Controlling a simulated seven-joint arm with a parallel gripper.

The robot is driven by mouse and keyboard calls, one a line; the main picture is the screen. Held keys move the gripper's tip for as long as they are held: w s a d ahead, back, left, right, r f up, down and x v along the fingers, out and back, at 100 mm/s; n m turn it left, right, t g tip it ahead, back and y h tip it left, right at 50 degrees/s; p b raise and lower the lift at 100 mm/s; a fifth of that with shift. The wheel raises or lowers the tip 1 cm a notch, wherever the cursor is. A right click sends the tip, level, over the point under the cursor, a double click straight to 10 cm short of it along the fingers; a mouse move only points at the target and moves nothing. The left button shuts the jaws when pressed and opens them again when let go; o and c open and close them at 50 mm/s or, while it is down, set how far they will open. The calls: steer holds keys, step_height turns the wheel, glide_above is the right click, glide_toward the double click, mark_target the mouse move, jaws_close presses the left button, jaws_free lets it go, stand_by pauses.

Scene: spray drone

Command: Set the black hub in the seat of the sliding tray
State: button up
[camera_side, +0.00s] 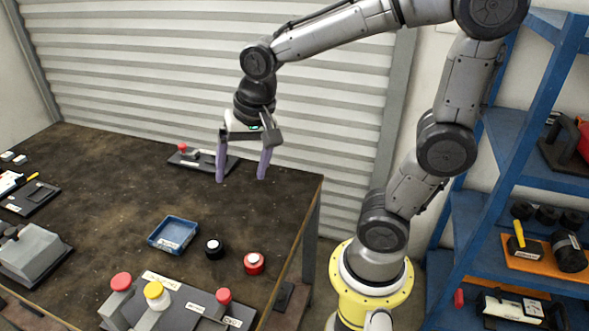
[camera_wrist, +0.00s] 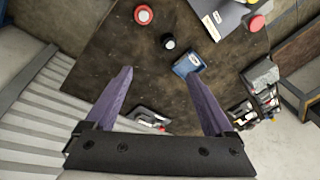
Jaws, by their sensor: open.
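My gripper (camera_side: 241,178) is open and empty, with purple fingers pointing down, above the table's back right part and apart from the hub. In the wrist view its fingers (camera_wrist: 156,68) are spread wide. A blue tray (camera_side: 152,240) with a pale label lies just left of the hub. I cannot tell whether it is the sliding tray, and no seat is clearly visible.
A red cylinder (camera_side: 254,263) stands right of the hub. A grey panel (camera_side: 185,308) with red and yellow knobs is at the front. A black plate (camera_side: 222,163) with a red knob lies at the back. The table's middle is clear. Blue shelves (camera_side: 480,225) stand right.

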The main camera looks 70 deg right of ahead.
steer(key=s+r+n+t, duration=0.2)
steer(key=s+n, duration=0.7)
steer(key=s, duration=0.1)
steer(key=shift+s+t, duration=0.2)
steer(key=shift+t, duration=0.1)
steer(key=shift+o, duration=0.5)
steer(key=shift+s+n, duration=0.3)
steer(key=shift+n, duration=0.2)
